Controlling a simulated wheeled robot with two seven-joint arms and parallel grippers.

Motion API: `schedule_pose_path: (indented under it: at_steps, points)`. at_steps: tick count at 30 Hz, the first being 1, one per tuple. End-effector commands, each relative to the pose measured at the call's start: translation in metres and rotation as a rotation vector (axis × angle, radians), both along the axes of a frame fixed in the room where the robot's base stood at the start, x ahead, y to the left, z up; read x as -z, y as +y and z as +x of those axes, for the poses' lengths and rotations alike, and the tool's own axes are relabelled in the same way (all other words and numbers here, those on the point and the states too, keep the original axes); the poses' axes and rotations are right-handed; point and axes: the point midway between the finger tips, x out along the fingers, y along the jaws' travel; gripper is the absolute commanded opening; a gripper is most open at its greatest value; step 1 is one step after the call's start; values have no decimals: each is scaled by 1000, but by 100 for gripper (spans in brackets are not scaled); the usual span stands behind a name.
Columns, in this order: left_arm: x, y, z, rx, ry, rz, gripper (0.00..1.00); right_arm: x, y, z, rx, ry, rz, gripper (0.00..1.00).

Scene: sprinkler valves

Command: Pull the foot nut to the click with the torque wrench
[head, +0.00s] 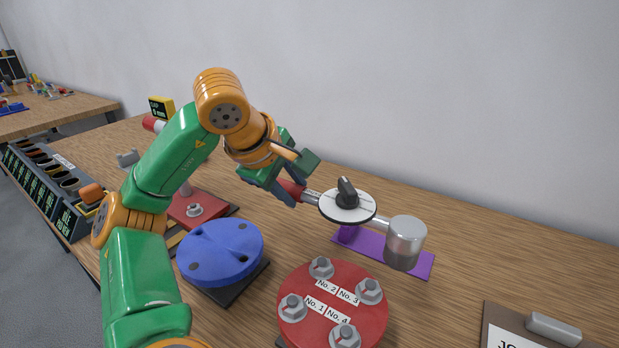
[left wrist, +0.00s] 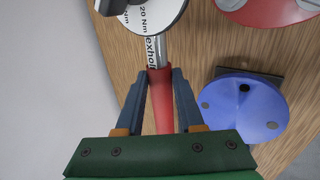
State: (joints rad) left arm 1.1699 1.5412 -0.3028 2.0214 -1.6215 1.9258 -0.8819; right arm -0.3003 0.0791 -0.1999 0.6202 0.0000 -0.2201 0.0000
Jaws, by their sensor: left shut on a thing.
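My left gripper (head: 287,192) is shut on the red handle of the torque wrench (head: 347,206). The wrench has a white round dial with a black knob, and its far end reaches a silver cylinder (head: 405,240) over a purple mat (head: 373,250). In the left wrist view, the fingers (left wrist: 160,85) stand on both sides of the red handle (left wrist: 160,105), with the dial beyond. A red foot plate (head: 190,218) with a grey hex nut (head: 194,210) lies left of the gripper, partly behind my arm. My right gripper is not in view.
A blue disc (head: 220,250) on a dark base and a red round flange (head: 330,310) with several numbered bolts stand in front. A clipboard (head: 540,325) lies at the right. A dark bin rack (head: 55,190) lines the left edge. Bare wood lies behind the wrench.

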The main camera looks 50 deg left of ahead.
Motion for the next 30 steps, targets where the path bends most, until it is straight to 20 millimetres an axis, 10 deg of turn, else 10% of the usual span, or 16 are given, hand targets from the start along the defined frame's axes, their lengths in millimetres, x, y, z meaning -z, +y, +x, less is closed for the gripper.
schedule_pose_path:
  at_steps: [30]
  points:
    - [-46, -1, -4, 0, -3, 0, 0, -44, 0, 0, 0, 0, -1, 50]
